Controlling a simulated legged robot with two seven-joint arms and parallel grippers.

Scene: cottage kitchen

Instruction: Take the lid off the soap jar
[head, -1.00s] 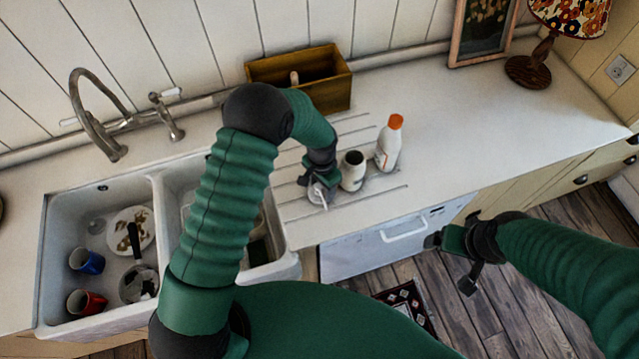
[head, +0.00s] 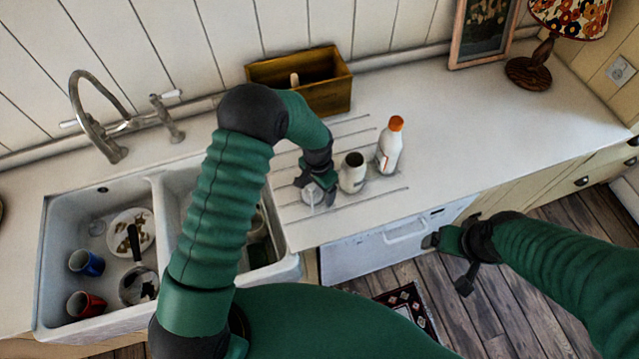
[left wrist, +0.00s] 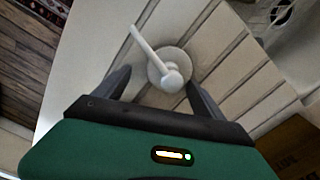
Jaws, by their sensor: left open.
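The soap jar (head: 352,178) is a white jar standing upright on the ribbed drainboard, its dark round mouth uncovered. Its white pump lid (head: 312,195) rests on the drainboard just left of the jar, apart from it. In the left wrist view the lid (left wrist: 168,74) shows as a round disc with a pump head and a long spout. My left gripper (head: 317,186) is open just above the lid, its fingers at either side of it and nothing gripped. My right gripper (head: 445,264) is open and empty in front of the counter at right.
A white bottle with an orange cap (head: 389,147) stands close right of the jar. A wooden box (head: 330,95) is behind. The double sink (head: 158,250) at left holds cups, a plate and a pan.

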